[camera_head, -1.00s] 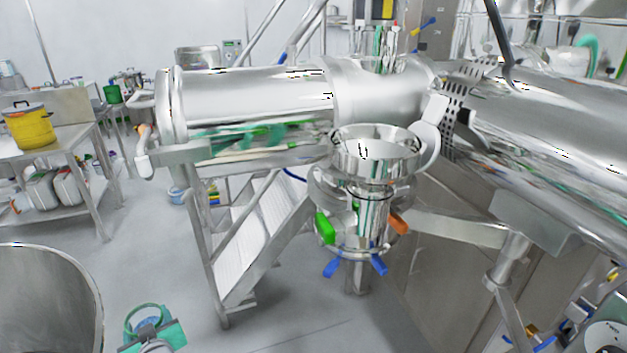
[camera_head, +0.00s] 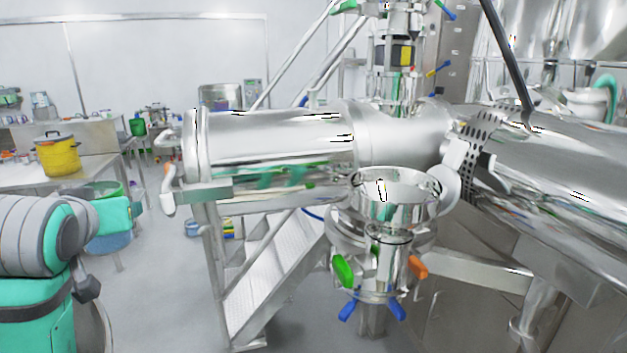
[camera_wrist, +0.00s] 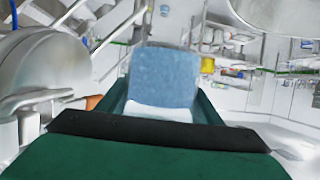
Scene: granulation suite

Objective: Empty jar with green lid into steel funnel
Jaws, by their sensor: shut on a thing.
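The steel funnel (camera_head: 395,205), a shiny wide-mouthed bowl on a clamped steel neck, stands right of centre in the head view. My gripper (camera_head: 117,215) is at the left of that view, well apart from the funnel. It is shut on the jar, whose green top (camera_head: 103,189) and blue lower part (camera_head: 110,242) show above and below the teal gripper. The jar looks roughly upright. I cannot tell whether its lid is closed. In the wrist view the jar's blue side (camera_wrist: 165,75) fills the space between the green fingers. The jar's inside is hidden.
A big steel cylinder (camera_head: 275,140) lies behind and left of the funnel, and another steel vessel (camera_head: 550,170) is at the right. Steel steps (camera_head: 270,285) stand below. A yellow pot (camera_head: 57,154) is on a far-left table. Floor between gripper and steps is clear.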

